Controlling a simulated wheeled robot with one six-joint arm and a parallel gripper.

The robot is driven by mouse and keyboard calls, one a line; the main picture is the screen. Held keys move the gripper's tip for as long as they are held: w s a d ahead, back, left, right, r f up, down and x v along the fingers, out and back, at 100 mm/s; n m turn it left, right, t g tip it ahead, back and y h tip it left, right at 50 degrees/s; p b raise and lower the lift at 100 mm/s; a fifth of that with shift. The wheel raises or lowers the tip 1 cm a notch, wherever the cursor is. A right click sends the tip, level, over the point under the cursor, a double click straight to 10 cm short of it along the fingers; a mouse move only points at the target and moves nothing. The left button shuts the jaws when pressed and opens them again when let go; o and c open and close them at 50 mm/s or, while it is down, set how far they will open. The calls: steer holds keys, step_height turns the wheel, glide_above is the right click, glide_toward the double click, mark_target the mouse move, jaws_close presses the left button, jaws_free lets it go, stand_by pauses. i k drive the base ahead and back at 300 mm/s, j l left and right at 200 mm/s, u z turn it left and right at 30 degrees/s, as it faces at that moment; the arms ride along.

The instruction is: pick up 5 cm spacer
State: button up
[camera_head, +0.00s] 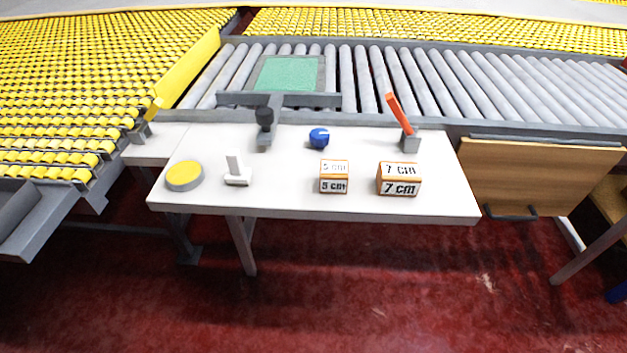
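The 5 cm spacer (333,177) is a small white block with orange edges and "5 cm" printed on its top and front. It stands on the white table (270,205), near the front edge and right of the middle. A larger 7 cm spacer (399,179) of the same style stands to its right, with a gap between them. My gripper is not in view.
On the table are a yellow button (184,175), a white lever (236,172), a blue knob (319,138) and an orange-handled lever (402,119). Behind lies a roller conveyor (440,85) with a green piece (289,73). A wooden drawer front (535,178) is at right. Red floor is open in front.

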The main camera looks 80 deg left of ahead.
mark_target(334, 174)
steer(key=u, duration=2.3)
